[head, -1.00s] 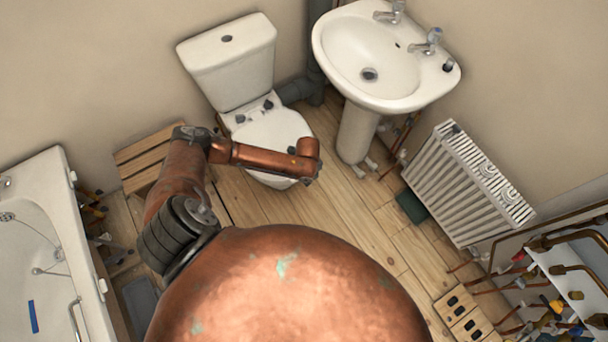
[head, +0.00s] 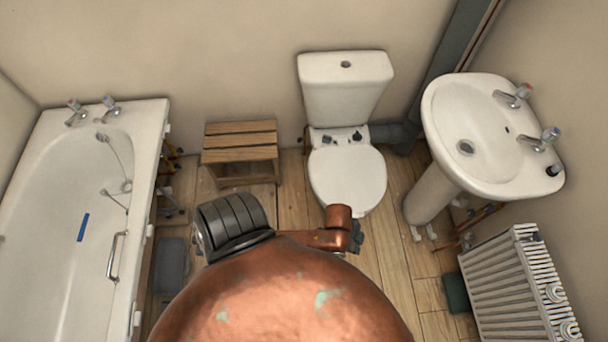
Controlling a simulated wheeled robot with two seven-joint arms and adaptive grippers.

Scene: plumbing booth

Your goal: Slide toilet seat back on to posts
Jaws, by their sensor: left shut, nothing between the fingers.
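The white toilet seat (head: 347,176) lies flat over the bowl of the toilet (head: 345,92), in the middle of the head view. Behind its rear edge, small dark fittings (head: 357,137) stand on the pale ledge below the cistern; I cannot tell whether the seat touches them. My left gripper (head: 356,236) shows as a small dark shape at the end of the copper arm, just in front of the seat's front edge in the picture. It is shut and empty, partly hidden by the arm. My right gripper is not in view.
A wooden step stool (head: 240,148) stands left of the toilet, and a bathtub (head: 140,150) runs along the left. A pedestal basin (head: 478,120) and a white radiator (head: 520,285) are on the right. Bare floorboards (head: 395,225) lie between toilet and basin.

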